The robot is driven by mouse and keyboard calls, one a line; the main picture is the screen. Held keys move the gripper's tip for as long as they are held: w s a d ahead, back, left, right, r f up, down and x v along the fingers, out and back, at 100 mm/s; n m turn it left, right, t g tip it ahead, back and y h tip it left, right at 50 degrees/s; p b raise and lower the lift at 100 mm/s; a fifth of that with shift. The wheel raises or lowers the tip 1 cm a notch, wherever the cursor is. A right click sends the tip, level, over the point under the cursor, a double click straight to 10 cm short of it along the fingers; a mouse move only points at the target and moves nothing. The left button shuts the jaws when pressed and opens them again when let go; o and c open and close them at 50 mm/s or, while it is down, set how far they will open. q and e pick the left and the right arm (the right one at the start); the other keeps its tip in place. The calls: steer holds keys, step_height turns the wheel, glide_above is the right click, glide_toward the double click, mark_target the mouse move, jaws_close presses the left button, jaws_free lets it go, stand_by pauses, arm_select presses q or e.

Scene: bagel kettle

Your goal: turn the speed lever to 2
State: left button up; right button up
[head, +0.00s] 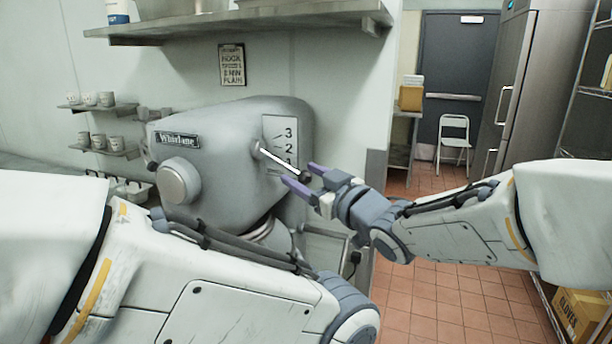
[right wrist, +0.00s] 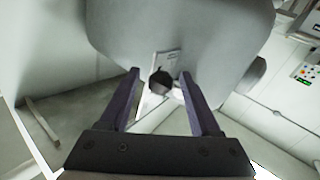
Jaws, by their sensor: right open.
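The grey mixer (head: 225,140) bears a "Whirlane" badge and a white plate (head: 279,130) marked 3, 2, 1 from top to bottom. Its speed lever (head: 283,164) is a pale rod with a black knob, slanting down to the right across the plate near the 1. My right gripper (head: 303,175) is open, with its purple fingers on either side of the knob. In the right wrist view, the black knob (right wrist: 160,83) shows between the open fingers (right wrist: 160,75). I cannot tell whether either finger touches it. My left gripper is out of view; only my left arm shows.
A wall shelf (head: 240,22) hangs above the mixer. Small shelves with cups (head: 100,99) are on the left wall. Right of the mixer, the tiled floor (head: 440,290) is open toward a folding chair (head: 453,140) and a dark door (head: 457,80).

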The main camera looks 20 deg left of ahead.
jaws_close()
stand_by(1.3)
